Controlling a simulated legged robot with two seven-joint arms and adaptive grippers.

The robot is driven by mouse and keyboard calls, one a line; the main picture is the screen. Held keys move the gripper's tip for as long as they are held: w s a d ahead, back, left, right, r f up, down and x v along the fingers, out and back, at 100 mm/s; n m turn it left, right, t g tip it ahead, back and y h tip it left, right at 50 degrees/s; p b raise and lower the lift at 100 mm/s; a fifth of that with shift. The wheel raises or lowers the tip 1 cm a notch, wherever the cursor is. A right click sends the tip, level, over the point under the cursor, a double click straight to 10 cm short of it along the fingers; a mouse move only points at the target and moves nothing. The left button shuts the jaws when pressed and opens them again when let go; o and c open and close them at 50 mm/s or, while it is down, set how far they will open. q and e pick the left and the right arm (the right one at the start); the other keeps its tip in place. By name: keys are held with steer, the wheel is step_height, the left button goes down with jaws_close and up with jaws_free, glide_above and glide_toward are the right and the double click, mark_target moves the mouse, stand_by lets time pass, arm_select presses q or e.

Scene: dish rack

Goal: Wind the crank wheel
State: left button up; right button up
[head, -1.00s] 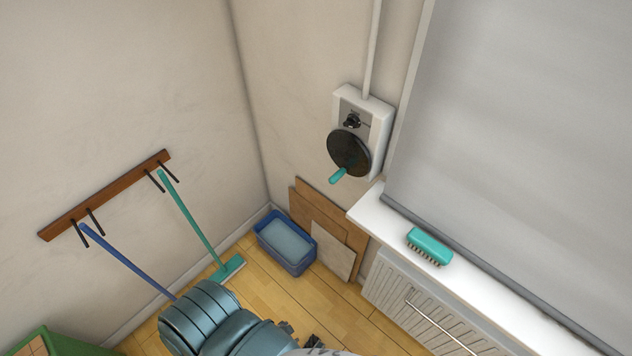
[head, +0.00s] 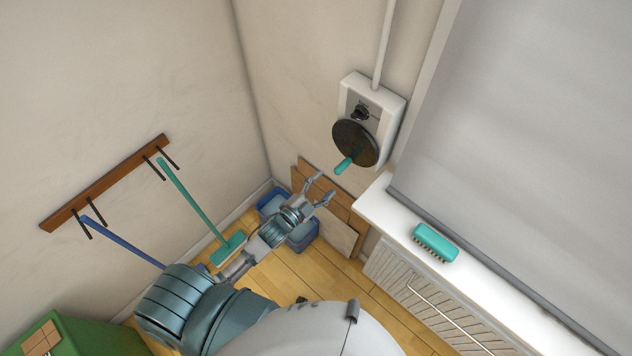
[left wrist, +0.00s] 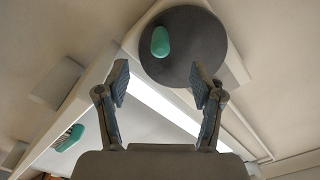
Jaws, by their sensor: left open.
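The crank wheel (head: 355,143) is a dark disc on a white wall box (head: 392,112), with a teal handle (head: 344,164) sticking out from its lower part. My left gripper (head: 321,189) is open and empty, below and a little left of the handle, apart from it. In the left wrist view the wheel (left wrist: 190,60) and handle (left wrist: 160,41) show beyond the open fingertips (left wrist: 160,85); the handle lies above the gap between them. My right gripper is in neither view.
A white sill (head: 385,207) with a teal brush (head: 435,242) juts out right of my gripper, above a radiator (head: 400,290). A blue tub (head: 272,203) and boards (head: 338,228) stand below. A broom (head: 195,201) hangs left.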

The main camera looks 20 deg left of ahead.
mark_target(341, 166)
arm_select(q)
steer(key=b+x, duration=0.4)
steer(key=x, duration=0.5)
steer(key=shift+w+f+b, duration=0.1)
steer(key=shift+f+b, duration=0.1)
steer(key=shift+b, duration=0.2)
steer(key=c, duration=0.4)
jaws_close()
